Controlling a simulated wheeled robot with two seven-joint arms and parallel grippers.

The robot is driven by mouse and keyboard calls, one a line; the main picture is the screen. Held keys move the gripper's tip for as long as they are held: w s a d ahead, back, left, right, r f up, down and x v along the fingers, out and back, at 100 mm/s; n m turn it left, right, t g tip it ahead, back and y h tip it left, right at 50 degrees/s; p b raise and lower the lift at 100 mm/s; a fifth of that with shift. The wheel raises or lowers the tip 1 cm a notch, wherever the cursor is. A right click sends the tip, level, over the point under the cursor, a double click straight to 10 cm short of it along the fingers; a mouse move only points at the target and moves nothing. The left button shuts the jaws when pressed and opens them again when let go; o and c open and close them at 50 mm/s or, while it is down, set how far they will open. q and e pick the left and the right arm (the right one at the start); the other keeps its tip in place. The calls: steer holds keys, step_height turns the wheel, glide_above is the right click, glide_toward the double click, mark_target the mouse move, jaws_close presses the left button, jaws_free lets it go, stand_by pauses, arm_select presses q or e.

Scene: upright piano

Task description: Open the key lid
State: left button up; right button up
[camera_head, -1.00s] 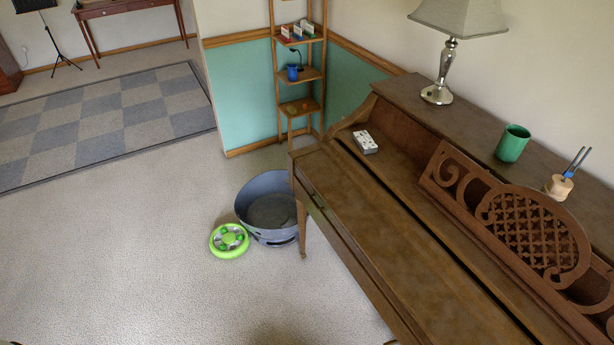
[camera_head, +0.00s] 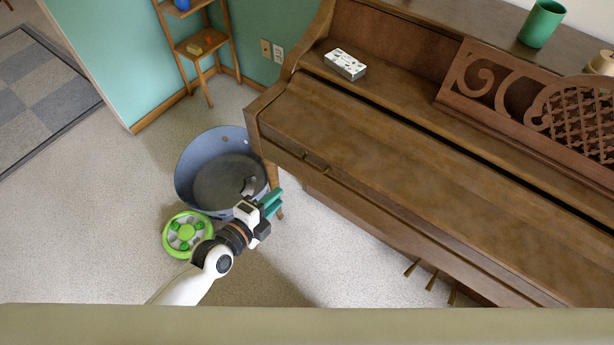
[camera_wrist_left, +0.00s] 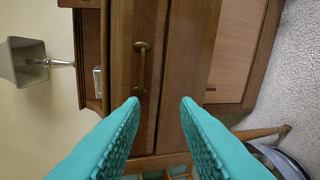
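The upright piano's key lid (camera_head: 380,175) is shut, a long brown wooden panel over the keyboard. A small handle (camera_head: 316,162) sits on its front edge near the left end. The handle also shows in the left wrist view (camera_wrist_left: 141,66), as a brass-coloured bar beyond the fingertips. My left gripper (camera_head: 271,203) is in front of the piano's left end, short of the handle. In the left wrist view its two teal fingers (camera_wrist_left: 160,103) are spread apart with nothing between them. My right gripper is not in view.
A blue-grey tub (camera_head: 212,150) and a green round toy (camera_head: 187,234) stand on the floor beside my left arm. A small white box (camera_head: 345,64) and a green cup (camera_head: 541,23) rest on the piano. Pedals (camera_head: 431,281) stick out below.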

arm_select(q)
steer(key=shift+m+h, duration=0.5)
steer(key=shift+m, duration=0.2)
steer(key=x, duration=0.4)
steer(key=r+x, duration=0.1)
steer(key=x, duration=0.3)
steer(key=d+r+x, duration=0.1)
steer(key=x, duration=0.3)
steer(key=shift+d+r+b, duration=0.1)
steer(key=shift+r+b, duration=0.15)
steer(key=shift+b, duration=0.15)
jaws_close()
